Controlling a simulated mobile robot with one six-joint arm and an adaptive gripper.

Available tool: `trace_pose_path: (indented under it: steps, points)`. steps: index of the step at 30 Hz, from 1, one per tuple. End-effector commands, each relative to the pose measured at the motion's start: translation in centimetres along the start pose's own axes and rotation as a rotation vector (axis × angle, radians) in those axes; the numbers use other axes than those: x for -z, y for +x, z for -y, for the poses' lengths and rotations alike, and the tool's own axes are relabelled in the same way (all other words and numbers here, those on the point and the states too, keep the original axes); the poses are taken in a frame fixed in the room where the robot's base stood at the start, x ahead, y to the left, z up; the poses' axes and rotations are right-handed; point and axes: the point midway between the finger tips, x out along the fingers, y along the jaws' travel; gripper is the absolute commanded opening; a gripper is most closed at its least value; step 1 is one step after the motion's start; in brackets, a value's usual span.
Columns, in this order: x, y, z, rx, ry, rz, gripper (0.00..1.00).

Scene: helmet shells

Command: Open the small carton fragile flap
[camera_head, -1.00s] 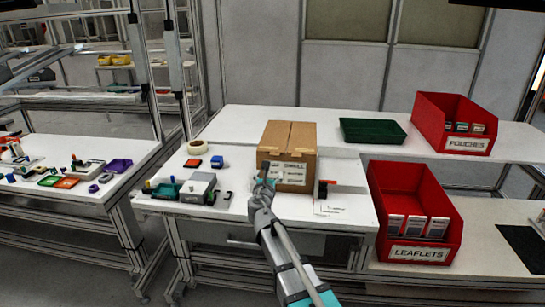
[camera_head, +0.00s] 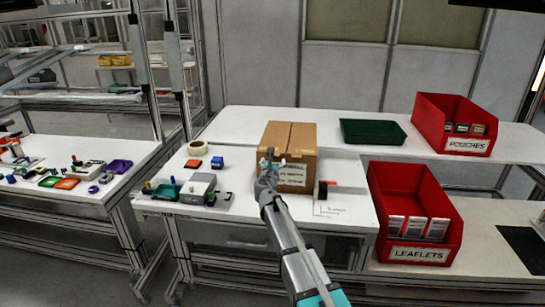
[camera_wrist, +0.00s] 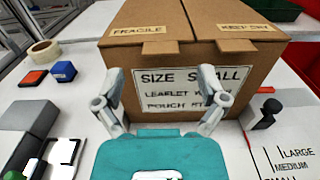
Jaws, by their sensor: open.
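The small carton (camera_head: 303,147) is a brown box on the white table, with its top closed. In the wrist view the carton (camera_wrist: 193,55) shows a white label (camera_wrist: 180,90) reading "SIZE SMALL". Its top has two flaps: the left one, the fragile flap (camera_wrist: 137,33), is marked FRAGILE, and the right flap (camera_wrist: 245,28) has lettering that is hard to read. Each has a small tab over the front edge. My gripper (camera_wrist: 163,85) is open and empty in front of the carton's label side, its fingers below the tabs. It also shows in the head view (camera_head: 268,163), where contact cannot be judged.
A tape roll (camera_head: 197,147), an orange block (camera_head: 193,163) and a blue block (camera_head: 217,162) lie left of the carton. A green tray (camera_head: 372,131) stands behind right. Red bins of pouches (camera_head: 425,110) and leaflets (camera_head: 390,190) stand at right. A black-handled item (camera_wrist: 268,113) lies close right.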

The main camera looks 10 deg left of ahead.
Motion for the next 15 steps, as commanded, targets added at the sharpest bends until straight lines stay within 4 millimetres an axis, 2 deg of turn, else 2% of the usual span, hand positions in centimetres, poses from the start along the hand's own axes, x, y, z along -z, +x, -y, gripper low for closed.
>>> trace_pose_path:
  steps: [1, 6, 15]
  points:
    - [0.0, 1.1, -0.1, 0.001, 0.0, 0.0, 0.91]
    - [0.0, 3.1, 0.0, 0.001, 0.0, 0.0, 0.91]
    - [0.0, 4.4, 0.1, 0.0, 0.0, 0.0, 0.91]
